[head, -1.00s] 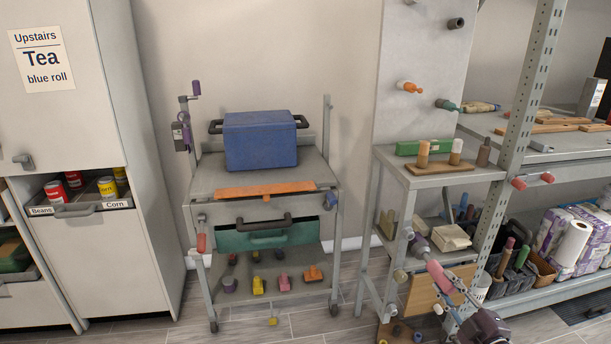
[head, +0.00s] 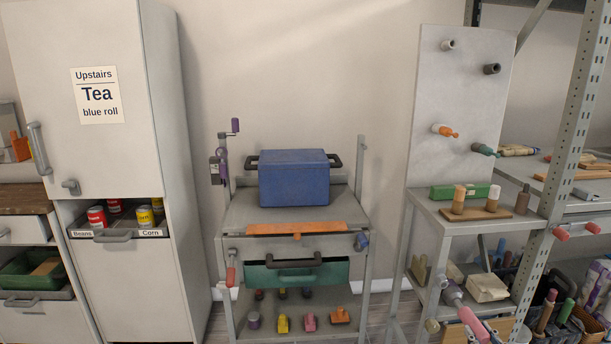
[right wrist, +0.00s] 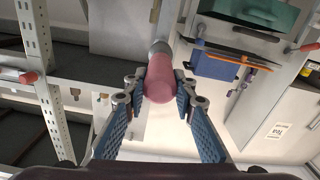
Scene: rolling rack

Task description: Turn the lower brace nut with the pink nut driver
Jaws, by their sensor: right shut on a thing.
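The pink nut driver (head: 472,324) is at the lower right in the head view, tilted, with its grey-purple collar (head: 453,293) up and to the left. That end lies close to a round pale nut (head: 440,282) on the small stand's front; I cannot tell whether they touch. Another pale nut (head: 432,326) is lower on the stand, left of the driver's handle. In the right wrist view my right gripper (right wrist: 161,82) is shut on the pink handle (right wrist: 158,88), with the grey socket (right wrist: 160,48) beyond it. My left gripper is not in view.
The small stand (head: 450,209) carries wooden pegs on a board and a green box (head: 460,192). A shelf upright (head: 578,130) with pink-ended bars rises at right. A cart (head: 240,215) with a blue box (head: 293,178) stands left of the stand, a cabinet (head: 150,260) further left.

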